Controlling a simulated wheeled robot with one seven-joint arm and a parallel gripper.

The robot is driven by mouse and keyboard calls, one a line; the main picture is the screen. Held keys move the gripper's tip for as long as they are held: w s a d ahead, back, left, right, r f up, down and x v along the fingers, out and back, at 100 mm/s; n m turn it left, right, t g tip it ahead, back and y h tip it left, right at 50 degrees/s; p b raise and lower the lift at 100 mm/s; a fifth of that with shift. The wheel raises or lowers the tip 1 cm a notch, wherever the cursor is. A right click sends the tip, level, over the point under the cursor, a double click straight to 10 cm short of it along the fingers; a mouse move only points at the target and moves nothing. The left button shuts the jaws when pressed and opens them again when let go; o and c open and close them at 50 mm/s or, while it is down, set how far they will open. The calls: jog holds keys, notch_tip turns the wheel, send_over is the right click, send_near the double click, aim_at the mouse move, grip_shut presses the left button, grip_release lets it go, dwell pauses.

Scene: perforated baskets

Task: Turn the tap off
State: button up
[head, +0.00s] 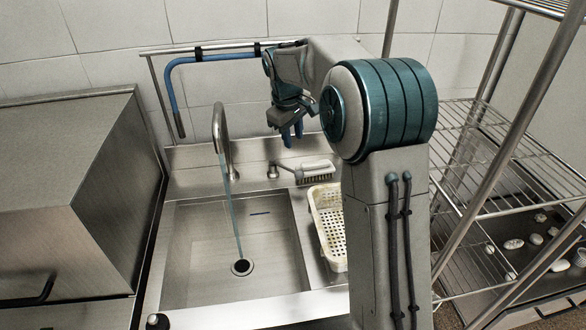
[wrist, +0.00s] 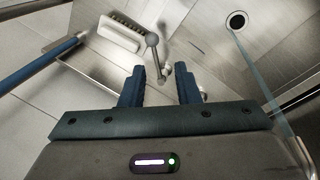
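The tap's curved metal spout (head: 220,130) stands at the back of the sink, and a stream of water (head: 233,215) runs from it to the drain. The stream also shows at the right of the wrist view (wrist: 255,75). The tap's small handle (head: 272,171) is on the counter right of the spout. In the wrist view the handle (wrist: 153,42) is a thin lever with a rounded end, seen beyond and between my fingertips. My gripper (head: 292,134) is open and empty, pointing down above the handle; its two blue fingers (wrist: 159,72) look apart from it.
A brush (head: 317,171) lies right of the handle. A perforated cream basket (head: 329,225) sits along the sink's (head: 190,260) right edge. A blue pipe (head: 176,95) runs along the wall behind. A wire rack (head: 490,165) stands right, a steel box (head: 70,200) left.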

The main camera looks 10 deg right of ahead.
jog(key=n, duration=0.1)
send_near(294, 171)
jog(key=p+x, duration=0.1)
jog(key=x, duration=0.7)
jog(key=shift+d+f, duration=0.1)
jog(key=shift+f, duration=0.3)
jog(key=shift+w, duration=0.1)
grip_shut()
